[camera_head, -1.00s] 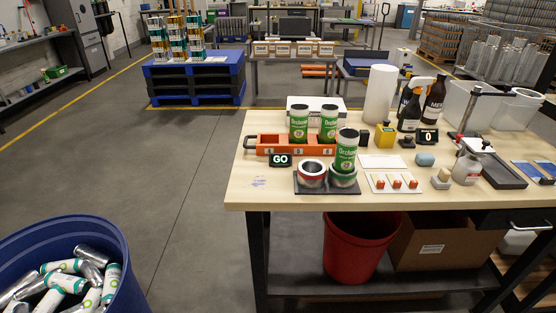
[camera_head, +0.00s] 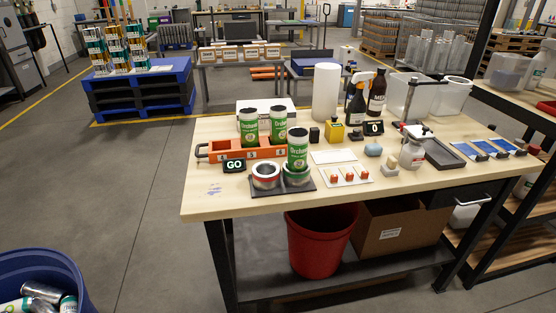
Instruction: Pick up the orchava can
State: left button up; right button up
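One can (camera_head: 297,152) stands upright in the right-hand metal holder of a dark base (camera_head: 305,183) near the front edge. Two more cans, a left one (camera_head: 249,127) and a right one (camera_head: 279,123), stand upright in the orange tray (camera_head: 213,150) behind it. The left metal ring holder (camera_head: 266,173) on the dark base has no tall can in it. Neither of my grippers is in view.
A GO sign (camera_head: 233,166) sits left of the dark base. A white panel with orange knobs (camera_head: 345,176) lies to its right. Spray bottle (camera_head: 356,103) and paper roll (camera_head: 325,92) stand behind. A blue bin (camera_head: 75,272) with cans is at lower left, a red bin (camera_head: 320,245) under the table.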

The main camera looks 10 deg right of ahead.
aim_at(297, 142)
jog(key=i+j+z, duration=0.35)
jog(key=j, duration=0.3)
jog(key=i+j+z, duration=0.15)
jog(key=j, duration=0.2)
jog(key=i+j+z, duration=0.15)
jog(key=j, duration=0.2)
jog(key=i, duration=0.05)
